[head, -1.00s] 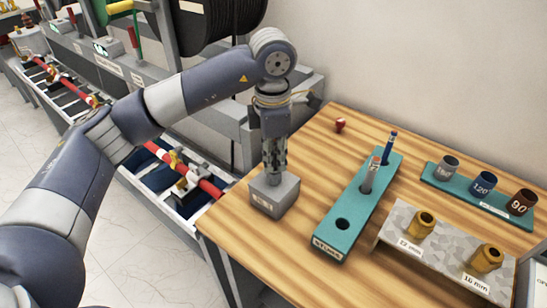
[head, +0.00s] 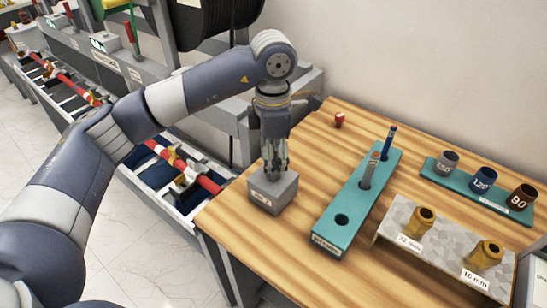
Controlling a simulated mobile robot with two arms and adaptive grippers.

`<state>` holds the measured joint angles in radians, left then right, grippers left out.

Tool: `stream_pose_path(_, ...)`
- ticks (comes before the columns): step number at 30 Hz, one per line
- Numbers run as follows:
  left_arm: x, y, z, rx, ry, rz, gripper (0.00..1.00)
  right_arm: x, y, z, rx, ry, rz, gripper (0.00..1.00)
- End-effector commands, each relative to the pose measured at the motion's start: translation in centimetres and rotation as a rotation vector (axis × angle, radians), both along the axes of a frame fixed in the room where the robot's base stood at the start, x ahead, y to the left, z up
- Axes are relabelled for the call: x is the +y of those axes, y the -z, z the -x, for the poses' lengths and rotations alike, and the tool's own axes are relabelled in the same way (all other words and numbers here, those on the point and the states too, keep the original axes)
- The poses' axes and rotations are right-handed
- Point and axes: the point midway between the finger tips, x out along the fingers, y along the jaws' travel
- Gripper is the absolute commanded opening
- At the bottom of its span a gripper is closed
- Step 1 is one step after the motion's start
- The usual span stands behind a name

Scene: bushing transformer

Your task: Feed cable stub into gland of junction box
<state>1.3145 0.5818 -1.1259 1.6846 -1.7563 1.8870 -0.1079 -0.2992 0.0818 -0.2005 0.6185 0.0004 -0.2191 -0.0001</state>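My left gripper (head: 275,168) points straight down at a small grey box (head: 272,192) with a label, near the table's left edge. Its fingertips are at or just above the box's top; I cannot tell whether they touch it or hold anything. A teal rack (head: 333,236) holds a grey stub (head: 371,169) and a blue stub (head: 388,143). Its nearest hole (head: 342,220) is empty. A galvanised metal box (head: 398,231) carries two brass glands: one (head: 420,221) labelled 22 mm, one (head: 486,254) labelled 16 mm. My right gripper is not in view.
A second teal rack (head: 441,185) with grey, blue and brown cups stands at the back right. A small red object (head: 339,119) lies at the back of the wooden table (head: 255,250). Left of the table is machinery with red bars and a cable drum (head: 210,22).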

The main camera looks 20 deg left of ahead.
Motion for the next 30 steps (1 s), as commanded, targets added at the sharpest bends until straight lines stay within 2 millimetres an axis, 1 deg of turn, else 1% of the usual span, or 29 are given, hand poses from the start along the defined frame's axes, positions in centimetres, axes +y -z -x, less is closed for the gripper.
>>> stream_pose_path(2,0.1,-0.4,0.1,0.006,-0.001,-0.006,0.33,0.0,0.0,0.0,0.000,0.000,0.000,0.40)
stream_pose_path(5,0.1,-2.1,0.0,0.001,-0.001,-0.004,0.33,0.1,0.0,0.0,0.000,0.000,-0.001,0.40)
stream_pose_path(12,0.0,-7.8,0.1,-0.005,0.000,-0.002,0.33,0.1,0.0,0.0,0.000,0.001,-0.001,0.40)
stream_pose_path(16,-0.1,-10.1,0.2,-0.007,0.000,-0.001,0.33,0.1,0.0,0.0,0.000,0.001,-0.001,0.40)
stream_pose_path(22,-0.1,-11.7,0.3,-0.004,0.001,-0.001,0.33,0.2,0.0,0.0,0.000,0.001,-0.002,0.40)
stream_pose_path(30,-0.1,-12.1,0.3,-0.003,0.001,0.000,0.33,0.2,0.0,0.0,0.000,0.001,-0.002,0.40)
